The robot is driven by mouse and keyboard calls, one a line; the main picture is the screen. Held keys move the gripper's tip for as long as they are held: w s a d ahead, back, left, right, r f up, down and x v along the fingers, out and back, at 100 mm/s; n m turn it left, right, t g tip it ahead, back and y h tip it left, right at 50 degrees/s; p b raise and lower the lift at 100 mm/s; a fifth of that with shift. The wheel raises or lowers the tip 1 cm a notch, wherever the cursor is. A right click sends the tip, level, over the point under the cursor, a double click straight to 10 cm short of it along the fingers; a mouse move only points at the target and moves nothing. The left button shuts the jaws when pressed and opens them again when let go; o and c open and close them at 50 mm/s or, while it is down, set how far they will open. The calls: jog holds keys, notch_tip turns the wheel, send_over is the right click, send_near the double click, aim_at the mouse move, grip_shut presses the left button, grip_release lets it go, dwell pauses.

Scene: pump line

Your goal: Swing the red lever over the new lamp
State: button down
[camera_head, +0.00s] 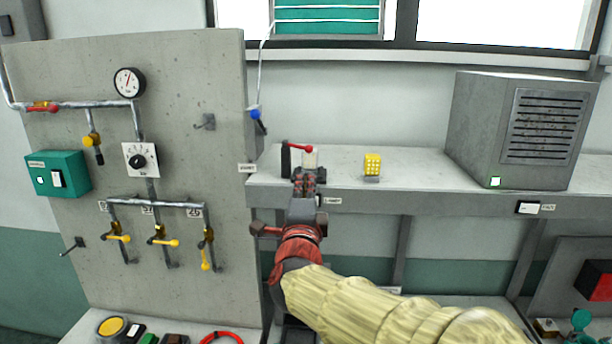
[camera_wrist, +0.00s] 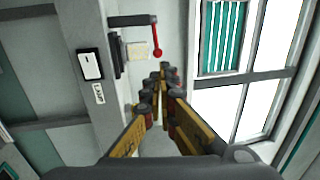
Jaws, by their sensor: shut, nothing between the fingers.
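The red lever (camera_head: 297,147) reaches right from a dark upright post (camera_head: 286,161) on the shelf, its red ball end above a pale cylinder (camera_head: 310,160) that may be the lamp. In the wrist view the red lever (camera_wrist: 155,36) extends from a dark bar and ends in a ball just beyond my fingertips. A pale yellowish patch (camera_wrist: 138,50) lies beside it; I cannot tell whether it is the lamp. My gripper (camera_head: 309,174) is shut and empty, just in front of the lever; in the wrist view its fingertips (camera_wrist: 164,70) appear apart from the ball. My fingers partly hide the cylinder's base.
A yellow dotted block (camera_head: 372,164) stands to the right on the shelf (camera_head: 415,171). A grey vented cabinet (camera_head: 519,132) stands farther right. At left is a concrete panel (camera_head: 75,75) with pipes and valves. The shelf between block and cabinet is clear.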

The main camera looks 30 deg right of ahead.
aim_at(309, 150)
jog(key=p+x, duration=0.3)
jog(key=x, duration=0.9)
jog(key=shift+w, duration=0.1)
jog(key=shift+f, duration=0.1)
jog(key=d+b, duration=0.1)
jog(key=b, duration=0.1)
jog(key=d+b, duration=0.1)
jog(key=b, duration=0.1)
jog(key=shift+w+f+b, duration=0.15)
jog(key=shift+f+b, duration=0.05)
jog(key=shift+b, duration=0.15)
jog(key=d+b, duration=0.1)
jog(key=b, duration=0.1)
jog(key=shift+w+d+b, duration=0.35)
jog(key=shift+b, duration=0.05)
jog(key=shift+w+d+r+b, duration=0.2)
jog(key=shift+d+b, duration=0.1)
jog(key=shift+b, duration=0.15)
